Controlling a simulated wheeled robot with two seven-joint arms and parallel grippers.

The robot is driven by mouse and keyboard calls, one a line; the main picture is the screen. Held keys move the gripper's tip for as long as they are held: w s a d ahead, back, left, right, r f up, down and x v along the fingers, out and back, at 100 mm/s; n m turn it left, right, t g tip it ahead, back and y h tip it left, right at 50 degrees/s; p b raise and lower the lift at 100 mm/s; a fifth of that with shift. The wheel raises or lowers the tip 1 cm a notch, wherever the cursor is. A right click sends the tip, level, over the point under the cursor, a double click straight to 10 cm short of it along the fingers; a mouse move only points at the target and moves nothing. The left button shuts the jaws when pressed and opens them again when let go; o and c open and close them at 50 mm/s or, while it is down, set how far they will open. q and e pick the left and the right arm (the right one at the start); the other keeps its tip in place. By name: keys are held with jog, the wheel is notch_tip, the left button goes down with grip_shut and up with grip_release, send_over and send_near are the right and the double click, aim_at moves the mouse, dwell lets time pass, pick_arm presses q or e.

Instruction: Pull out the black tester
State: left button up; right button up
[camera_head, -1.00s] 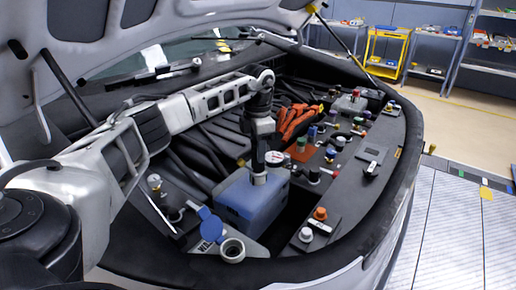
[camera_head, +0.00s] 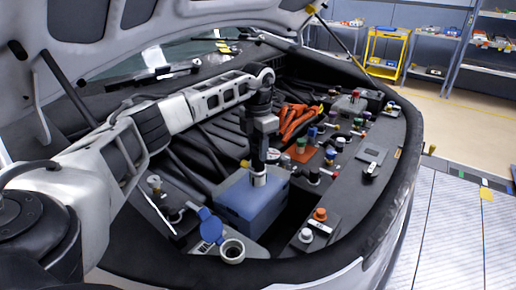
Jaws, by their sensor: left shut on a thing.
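The black tester (camera_head: 259,159), a dark upright body with a small pale round face at its right side, stands at the pale neck (camera_head: 259,180) of the blue box (camera_head: 240,207) in the engine bay. My left gripper (camera_head: 258,148) comes down from above and is shut on the tester. The fingers and the tester are both dark, so their border is hard to see. I cannot tell whether the tester's lower end is still inside the neck. My right gripper is not in view.
An open filler neck (camera_head: 232,251) with a raised blue cap (camera_head: 210,223) is at the front of the bay. Orange cables (camera_head: 297,122) lie behind. The right ledge (camera_head: 372,155) carries several coloured caps. The raised hood is overhead.

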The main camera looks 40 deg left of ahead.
pick_arm(q)
jog(key=shift+r, duration=2.45)
